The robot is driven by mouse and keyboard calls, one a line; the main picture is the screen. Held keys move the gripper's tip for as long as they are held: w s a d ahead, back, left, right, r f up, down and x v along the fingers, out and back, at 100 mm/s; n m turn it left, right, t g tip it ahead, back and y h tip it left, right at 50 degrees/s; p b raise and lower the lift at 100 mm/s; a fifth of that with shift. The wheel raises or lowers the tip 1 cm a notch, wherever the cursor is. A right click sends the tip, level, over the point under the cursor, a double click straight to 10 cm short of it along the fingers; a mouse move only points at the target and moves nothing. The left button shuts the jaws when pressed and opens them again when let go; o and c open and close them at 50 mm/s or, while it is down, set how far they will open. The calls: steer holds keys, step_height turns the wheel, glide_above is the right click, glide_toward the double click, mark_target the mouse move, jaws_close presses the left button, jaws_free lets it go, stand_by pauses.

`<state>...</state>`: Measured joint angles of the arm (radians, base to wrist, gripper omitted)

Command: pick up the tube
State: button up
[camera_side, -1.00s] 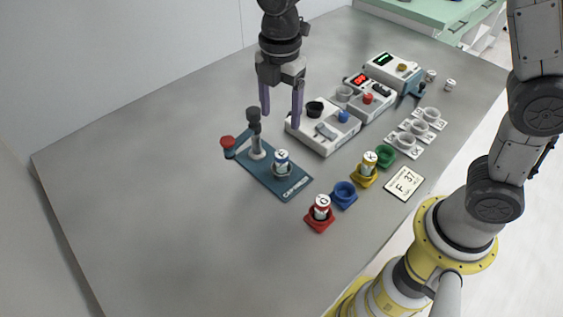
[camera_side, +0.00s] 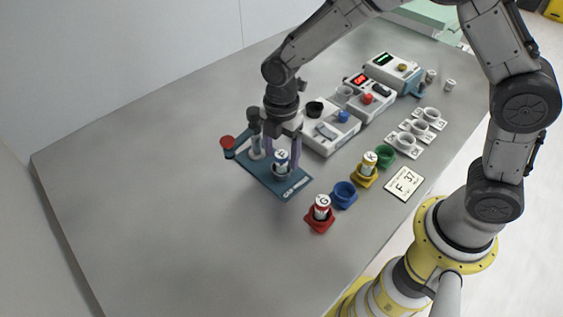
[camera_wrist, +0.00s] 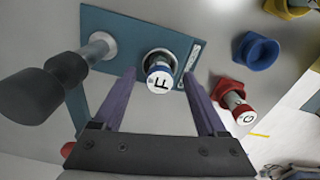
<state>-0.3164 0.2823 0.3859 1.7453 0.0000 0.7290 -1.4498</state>
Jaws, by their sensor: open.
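A white tube with a blue band and a letter F on its cap (camera_side: 281,157) stands upright in a holder on the dark blue capping plate (camera_side: 297,188). In the wrist view the F tube (camera_wrist: 159,79) shows between the tips of my purple fingers. My gripper (camera_side: 282,163) is open and points down at this tube, one finger to either side; I cannot tell how far down the tube the tips reach. It also shows in the wrist view (camera_wrist: 160,76). A red-banded tube marked G (camera_side: 322,206) stands in a red holder, and another tube (camera_side: 369,163) in a yellow holder.
The plate's post with a dark head (camera_side: 254,128) stands close left of my gripper. Empty blue (camera_side: 345,195) and green (camera_side: 385,156) holders, a card marked F 37 (camera_side: 405,184) and white devices (camera_side: 330,132) lie to the right. The table's left side is clear.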

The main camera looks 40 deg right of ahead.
steer(key=shift+f, duration=0.55)
jaws_close()
steer(key=shift+r, duration=0.15)
